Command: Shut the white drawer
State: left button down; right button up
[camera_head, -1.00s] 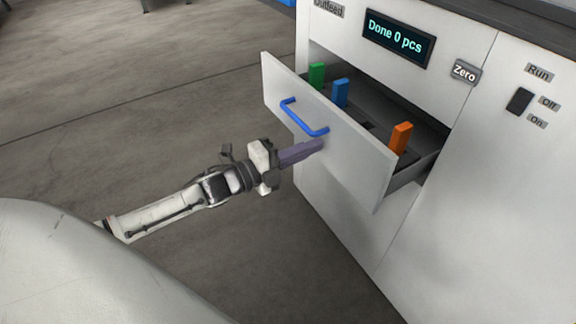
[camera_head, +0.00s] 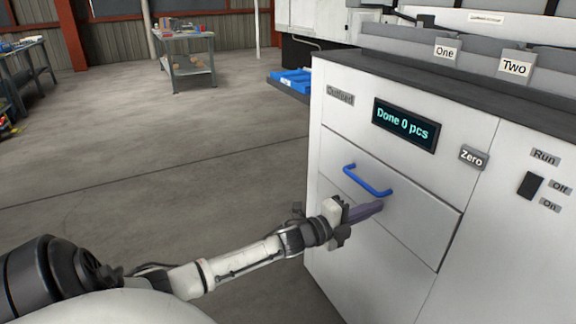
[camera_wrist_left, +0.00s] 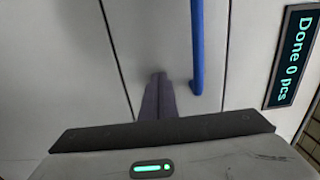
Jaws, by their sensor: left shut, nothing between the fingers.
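The white drawer (camera_head: 412,218) sits flush in the white cabinet front, and its inside is hidden. Its blue handle (camera_head: 367,181) is on the front panel; the handle also shows in the left wrist view (camera_wrist_left: 197,50). My left gripper (camera_head: 380,206) is shut and empty, its fingertips at the drawer front just below the handle. In the left wrist view its fingers (camera_wrist_left: 158,78) point at the white panel beside the handle's end and appear to touch it or nearly so. My right gripper is not in view.
Above the drawer are a display (camera_head: 405,124) reading "Done 0 pcs" and a Zero label (camera_head: 473,157). A black switch (camera_head: 530,185) is to the right. A blue tray (camera_head: 292,79) is behind the cabinet. Open floor (camera_head: 150,150) lies to the left.

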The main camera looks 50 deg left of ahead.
pick_arm(q)
jog(key=shift+w+r, duration=0.25)
jog(key=shift+w, duration=0.1)
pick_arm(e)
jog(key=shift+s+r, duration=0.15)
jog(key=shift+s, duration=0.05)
pick_arm(q)
jog(key=shift+d, duration=0.1)
jog(key=shift+s, duration=0.1)
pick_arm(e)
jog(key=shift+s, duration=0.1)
pick_arm(q)
jog(key=s+a+p, duration=0.2)
jog(key=s+a, duration=0.1)
jog(key=s, duration=1.1)
jog(key=shift+f+p, duration=0.25)
jog(key=shift+p, duration=0.05)
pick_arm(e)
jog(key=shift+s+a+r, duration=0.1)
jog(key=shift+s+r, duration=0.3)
pick_arm(q)
jog(key=shift+d, duration=0.1)
